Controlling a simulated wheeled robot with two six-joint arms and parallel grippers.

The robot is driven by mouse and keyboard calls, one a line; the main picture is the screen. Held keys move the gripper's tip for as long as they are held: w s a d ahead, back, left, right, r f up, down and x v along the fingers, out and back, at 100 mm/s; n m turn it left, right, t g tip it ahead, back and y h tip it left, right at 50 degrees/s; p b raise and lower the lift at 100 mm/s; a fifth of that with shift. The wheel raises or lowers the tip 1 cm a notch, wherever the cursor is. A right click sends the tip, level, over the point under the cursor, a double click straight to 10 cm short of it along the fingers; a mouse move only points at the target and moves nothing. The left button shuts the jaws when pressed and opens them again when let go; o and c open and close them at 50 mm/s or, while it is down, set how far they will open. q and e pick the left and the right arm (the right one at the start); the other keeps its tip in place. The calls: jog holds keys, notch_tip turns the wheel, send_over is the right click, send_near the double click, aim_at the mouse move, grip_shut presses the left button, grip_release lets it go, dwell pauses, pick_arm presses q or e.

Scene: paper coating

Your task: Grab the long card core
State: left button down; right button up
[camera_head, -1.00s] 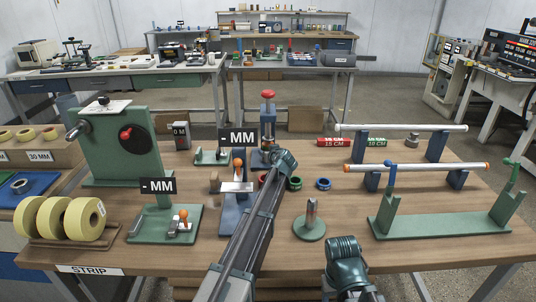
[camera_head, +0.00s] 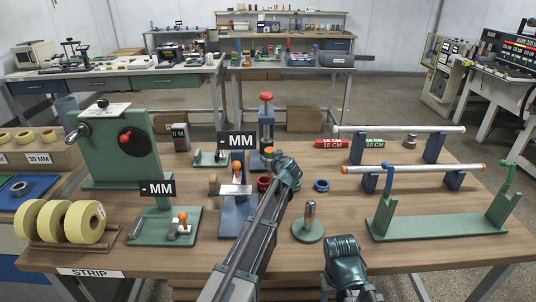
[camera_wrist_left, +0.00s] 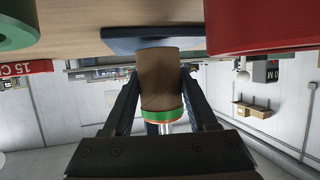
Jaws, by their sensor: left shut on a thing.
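A brown card core (camera_wrist_left: 161,75) with a green band at its near end sits between the two fingers of my left gripper (camera_wrist_left: 161,88) in the left wrist view. The gripper is shut on it. In the head view my left arm reaches to the middle of the table, and its wrist hides the fingers and the held core. My right arm shows only a teal link at the bottom; its gripper is not in view. Large red (camera_wrist_left: 265,25) and green (camera_wrist_left: 15,25) parts lie close on either side in the wrist view.
A blue ring (camera_head: 321,185) and a red ring (camera_head: 264,184) flank my left wrist. A metal post (camera_head: 310,216) on a green base stands right of the arm. A green roller stand (camera_head: 438,224) is further right; yellow rolls (camera_head: 88,222) are at left.

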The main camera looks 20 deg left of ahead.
pick_arm(q)
jog(key=s+d, duration=0.1)
jog(key=s, duration=0.1)
jog(key=s+d, duration=0.1)
jog(key=s, duration=0.1)
jog(key=s+d, duration=0.1)
jog(key=s, duration=0.1)
jog(key=shift+s+d, duration=0.3)
jog(key=shift+d, duration=0.1)
jog(key=shift+r+p, duration=0.45)
notch_tip(320, 180, up, 13)
jog(key=p, duration=1.3)
